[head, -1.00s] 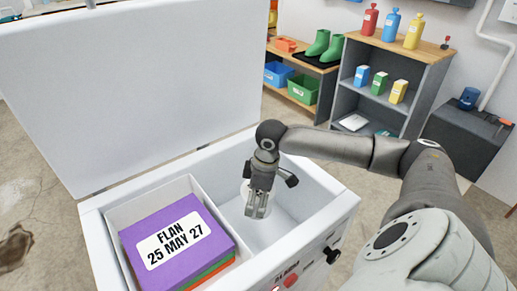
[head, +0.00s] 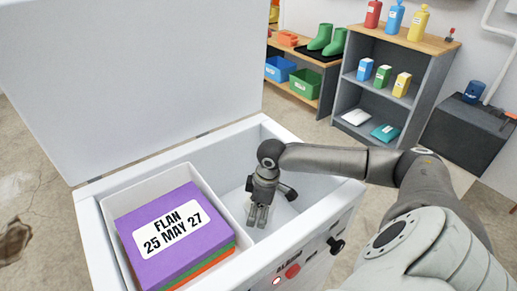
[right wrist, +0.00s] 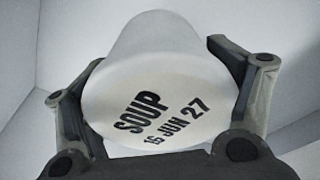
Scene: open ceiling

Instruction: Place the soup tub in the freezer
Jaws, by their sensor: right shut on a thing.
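The soup tub (right wrist: 160,85) is a white tub labelled "SOUP 16 JUN 27", seen close up in the right wrist view. My right gripper (head: 258,222) is shut on it, with a finger on each side in the right wrist view. In the head view the gripper points down inside the open white chest freezer (head: 318,218), in the bay right of the box. The tub is mostly hidden there by the gripper. Whether it touches the freezer floor I cannot tell. My left gripper is not in view.
A white bin (head: 112,207) in the freezer's left part holds a stack topped by a purple box (head: 165,240) labelled "FLAN 25 MAY 27". The freezer lid (head: 130,80) stands raised behind. Shelves (head: 405,65) with bottles and boxes stand at the back right.

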